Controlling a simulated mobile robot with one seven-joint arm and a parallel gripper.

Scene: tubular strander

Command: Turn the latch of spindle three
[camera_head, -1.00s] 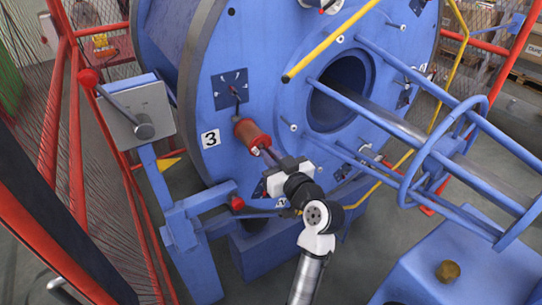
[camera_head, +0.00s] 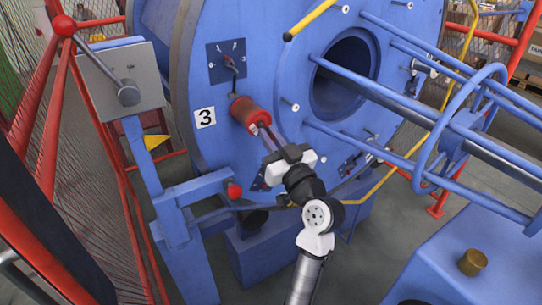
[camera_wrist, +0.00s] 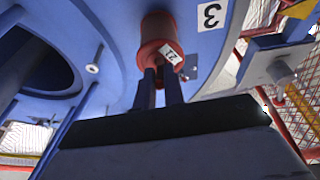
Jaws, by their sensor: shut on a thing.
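My gripper (camera_head: 264,131) is shut on the red cylinder's near end. The wrist view shows the two dark fingers meeting the cylinder (camera_wrist: 155,32) beside its tag. Whether the cylinder's far end touches the latch cannot be told; that end is hidden in the wrist view.
A yellow bar (camera_head: 312,20) and blue tubular rails (camera_head: 410,60) stand out from the drum at the right. A grey box on a blue post (camera_head: 122,80) and red fence rails (camera_head: 60,110) stand at the left. A blue housing (camera_head: 450,265) is at the lower right.

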